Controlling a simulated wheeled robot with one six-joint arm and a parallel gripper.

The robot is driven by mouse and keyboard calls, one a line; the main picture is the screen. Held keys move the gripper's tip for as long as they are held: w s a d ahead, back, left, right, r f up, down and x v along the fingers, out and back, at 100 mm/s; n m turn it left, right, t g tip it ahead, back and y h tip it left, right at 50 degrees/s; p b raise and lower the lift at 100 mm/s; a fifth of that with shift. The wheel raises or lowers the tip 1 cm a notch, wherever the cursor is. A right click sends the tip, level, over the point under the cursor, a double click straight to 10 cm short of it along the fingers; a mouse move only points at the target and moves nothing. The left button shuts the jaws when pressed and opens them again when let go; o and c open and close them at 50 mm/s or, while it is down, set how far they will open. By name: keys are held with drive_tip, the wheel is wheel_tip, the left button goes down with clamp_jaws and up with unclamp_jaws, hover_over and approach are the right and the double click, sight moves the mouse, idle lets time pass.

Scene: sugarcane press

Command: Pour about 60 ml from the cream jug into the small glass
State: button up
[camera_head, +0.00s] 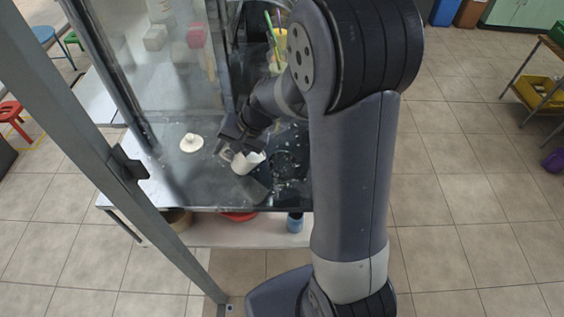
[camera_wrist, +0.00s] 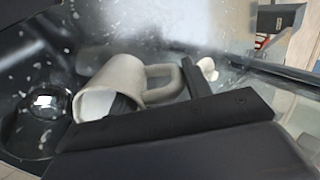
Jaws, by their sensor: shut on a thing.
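The cream jug (camera_head: 248,163) is pale and sits at the end of my arm over the dark worktop. In the wrist view the jug (camera_wrist: 125,78) lies tilted well over, its mouth to the lower left and its handle to the right. My gripper (camera_head: 232,150) is shut on the jug at its handle side; its dark fingers (camera_wrist: 192,80) cross the handle. A clear, shiny round thing (camera_wrist: 48,103), seemingly the small glass, stands just left of the jug's mouth. Whether liquid is flowing or in the glass cannot be told.
A white knobbed object (camera_head: 191,143) lies on the worktop left of the jug. A glass panel and metal post (camera_head: 120,170) stand at the left. A yellow container (camera_head: 277,66) with colored sticks stands behind. White specks dot the worktop.

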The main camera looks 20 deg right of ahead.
drive_tip(key=shift+s+d+r+y+b, duration=0.2)
drive_tip(key=shift+d+y+b, duration=0.35)
drive_tip(key=shift+b, duration=0.4)
drive_tip(key=shift+s+d+r+t+y, duration=0.1)
drive_tip(key=shift+d+r+t+y, duration=0.1)
drive_tip(key=shift+r, duration=0.25)
drive_tip(key=shift+d+r+t+y, duration=0.1)
drive_tip(key=shift+r+t, duration=0.1)
drive_tip(key=shift+r, duration=0.25)
drive_tip(key=shift+d, duration=0.1)
drive_tip(key=shift+s+d+r, duration=0.15)
drive_tip(key=shift+d, duration=0.15)
drive_tip(key=shift+r+b, duration=0.1)
drive_tip(key=shift+b, duration=0.2)
drive_tip(key=shift+d+r+y, duration=0.15)
drive_tip(key=shift+y, duration=0.1)
drive_tip(key=shift+s+d+r, duration=0.1)
drive_tip(key=shift+r, duration=0.2)
drive_tip(key=shift+s+d+f+t+y+b, duration=0.2)
drive_tip(key=shift+d+t+y+b, duration=0.2)
drive_tip(key=shift+y+b, duration=0.85)
